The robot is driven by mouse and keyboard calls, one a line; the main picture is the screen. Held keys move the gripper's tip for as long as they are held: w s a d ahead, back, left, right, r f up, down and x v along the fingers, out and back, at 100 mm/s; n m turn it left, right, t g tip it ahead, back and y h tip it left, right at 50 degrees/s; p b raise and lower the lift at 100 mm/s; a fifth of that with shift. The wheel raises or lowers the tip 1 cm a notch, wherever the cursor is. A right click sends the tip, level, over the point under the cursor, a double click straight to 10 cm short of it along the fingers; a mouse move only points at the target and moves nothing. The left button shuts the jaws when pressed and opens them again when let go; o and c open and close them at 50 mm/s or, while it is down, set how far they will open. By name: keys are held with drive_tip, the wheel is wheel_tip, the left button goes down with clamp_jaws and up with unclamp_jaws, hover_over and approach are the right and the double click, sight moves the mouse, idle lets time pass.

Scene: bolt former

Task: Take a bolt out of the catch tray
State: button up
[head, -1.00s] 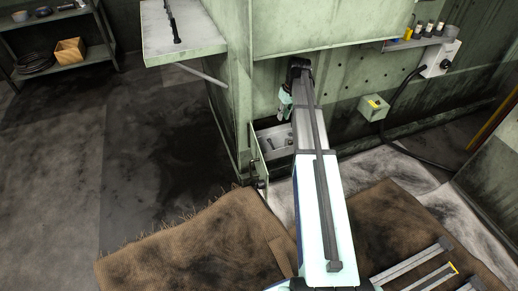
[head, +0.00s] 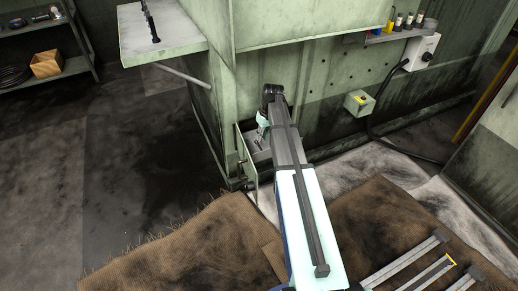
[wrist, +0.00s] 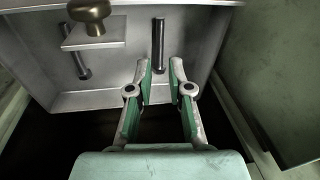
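The catch tray (wrist: 100,100) fills the upper part of the wrist view, a grey metal drawer. One bolt (wrist: 158,45) stands out in its middle, a dark rod roughly in line with the gap between my fingertips. Another bolt (wrist: 80,63) lies to the left, partly hidden by a plate with a brass knob (wrist: 88,10). My gripper (wrist: 160,70) is open, with green pads apart and nothing between them. In the head view the tray (head: 258,157) sticks out at the machine's base, partly hidden by my arm, with my gripper (head: 262,125) over it.
The green machine wall (head: 320,75) rises behind the tray. An open green door (head: 248,165) stands at the tray's left. A grey shelf (head: 165,40) juts out at upper left. A small green box (head: 359,103) is on the wall at right. Brown mats cover the floor in front.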

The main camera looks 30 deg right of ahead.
sight(259, 148)
drive_tip(key=shift+w+a+f+b, duration=0.2)
drive_tip(key=shift+f+b, duration=0.65)
drive_tip(key=shift+f, duration=0.45)
drive_tip(key=shift+w+a+f+b, duration=0.15)
drive_tip(key=shift+f+b, duration=0.65)
drive_tip(key=shift+f, duration=0.45)
drive_tip(key=shift+s, duration=0.1)
clamp_jaws()
